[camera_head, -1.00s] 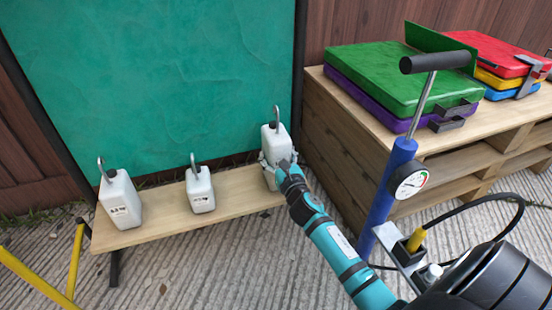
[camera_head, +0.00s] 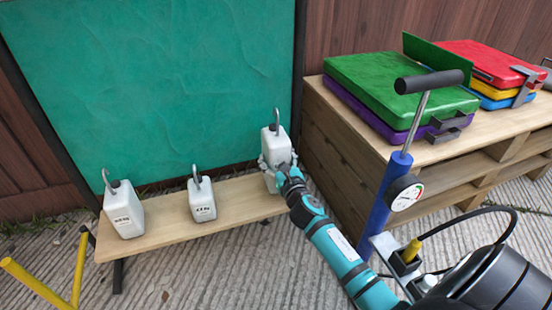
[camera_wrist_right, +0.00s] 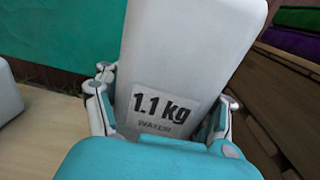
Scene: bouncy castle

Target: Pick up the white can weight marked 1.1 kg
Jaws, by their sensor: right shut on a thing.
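The white can weight (camera_head: 275,145) with a grey hook on top is at the right end of the wooden bench in the head view. In the right wrist view the can (camera_wrist_right: 185,55) fills the middle, and its label reads 1.1 kg. My right gripper (camera_head: 279,168) is shut on this can, with a finger on each side of its lower part, also in the wrist view (camera_wrist_right: 163,110). The can is near upright and seems slightly above the bench; its base is hidden by the gripper. My left gripper is not in view.
Two other white hooked cans stand on the bench (camera_head: 160,228), one at the left (camera_head: 123,212) and one in the middle (camera_head: 202,202). A blue pump with a gauge (camera_head: 378,205) stands right of my arm. A wooden pallet stack (camera_head: 345,130) carries coloured cases (camera_head: 400,90).

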